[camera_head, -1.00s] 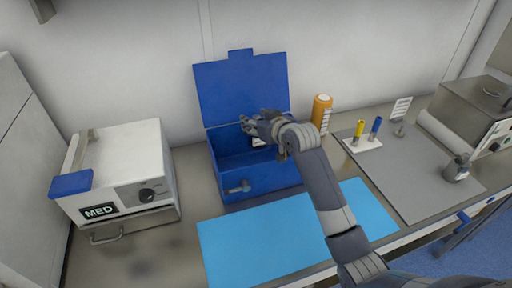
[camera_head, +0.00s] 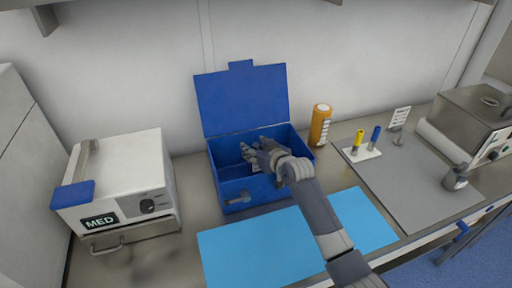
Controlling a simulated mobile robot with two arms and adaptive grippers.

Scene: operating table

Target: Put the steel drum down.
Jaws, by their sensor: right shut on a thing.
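My right gripper (camera_head: 249,153) has its arm coming in from the lower right. It is inside the opening of the blue box (camera_head: 230,182), whose lid (camera_head: 243,98) stands open against the wall side. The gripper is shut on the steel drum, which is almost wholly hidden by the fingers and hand. I cannot tell whether the drum touches the box floor. My left gripper is not in view.
A white MED case (camera_head: 120,180) stands at left. An orange bottle (camera_head: 320,125) stands right of the box. A blue mat (camera_head: 255,245) lies in front. At right, a grey mat (camera_head: 415,185) bears a small dark-capped metal container (camera_head: 455,179); a steel appliance (camera_head: 470,120) stands behind.

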